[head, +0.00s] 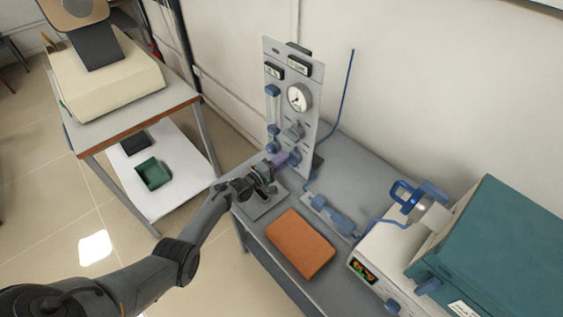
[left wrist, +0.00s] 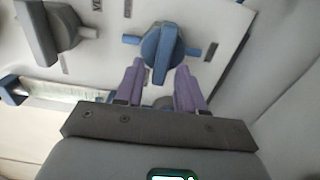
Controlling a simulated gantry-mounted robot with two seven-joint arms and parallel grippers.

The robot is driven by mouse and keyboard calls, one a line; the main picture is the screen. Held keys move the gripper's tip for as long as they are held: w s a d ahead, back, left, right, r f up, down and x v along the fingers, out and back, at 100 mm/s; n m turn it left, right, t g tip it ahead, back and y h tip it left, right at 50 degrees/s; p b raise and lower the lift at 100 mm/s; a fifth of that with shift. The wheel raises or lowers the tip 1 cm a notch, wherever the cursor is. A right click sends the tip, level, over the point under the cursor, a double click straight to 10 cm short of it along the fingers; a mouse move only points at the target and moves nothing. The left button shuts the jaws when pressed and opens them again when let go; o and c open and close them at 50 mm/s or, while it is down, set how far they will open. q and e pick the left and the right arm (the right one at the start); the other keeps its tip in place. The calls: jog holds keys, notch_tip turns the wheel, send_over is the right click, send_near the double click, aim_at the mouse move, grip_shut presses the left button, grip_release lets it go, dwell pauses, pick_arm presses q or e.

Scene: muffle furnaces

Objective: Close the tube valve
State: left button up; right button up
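The grey gas panel (head: 312,124) stands upright on the grey bench against the wall. Low on it is a blue valve knob, clear in the left wrist view (left wrist: 161,50) and partly seen in the head view (head: 295,157). My left gripper (head: 283,158) reaches up to the panel's lower part. In the left wrist view its two purple fingers (left wrist: 159,78) are apart, one on each side of the blue knob's lower end. I cannot tell whether they touch it. A grey knob (left wrist: 50,30) sits to the left. My right gripper is not in view.
A round gauge (head: 298,97) and a flow tube (head: 272,105) are on the panel. An orange-brown block (head: 300,243) lies on the bench in front. A teal furnace (head: 500,250) stands at the right. A blue hose (head: 345,100) rises beside the panel.

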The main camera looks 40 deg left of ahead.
pick_arm(q)
jog(key=shift+s, duration=0.1)
jog(key=s+a+p, duration=0.1)
jog(key=s+p, duration=0.2)
jog(key=s, duration=0.7)
jog(key=shift+s+a, duration=0.25)
jog(key=shift+s, duration=0.05)
dwell(0.5)
